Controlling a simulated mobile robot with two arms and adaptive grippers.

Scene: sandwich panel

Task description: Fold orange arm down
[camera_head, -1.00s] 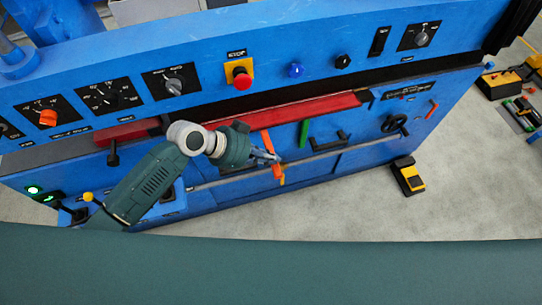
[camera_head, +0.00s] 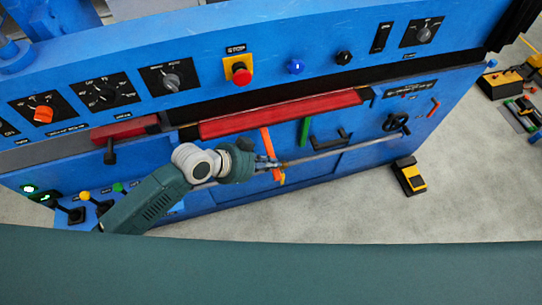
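The orange arm (camera_head: 266,141) is a thin strip on the front of the blue panel, below the red bar. It slants down and slightly right, with its lower end showing just below my gripper. My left gripper (camera_head: 269,163) reaches in from the left, its fingertips at the lower part of the orange arm and overlapping it in the view. The fingers are small and partly blend with the rail behind, so I cannot tell whether they are open, shut or touching the arm. My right gripper is not in view.
A green arm (camera_head: 304,131), a black handle (camera_head: 330,138) and a black handwheel (camera_head: 395,122) sit to the right. A red bar (camera_head: 280,114) runs above, and a metal rail (camera_head: 345,147) crosses below. A black and yellow pedal (camera_head: 409,177) stands on the floor.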

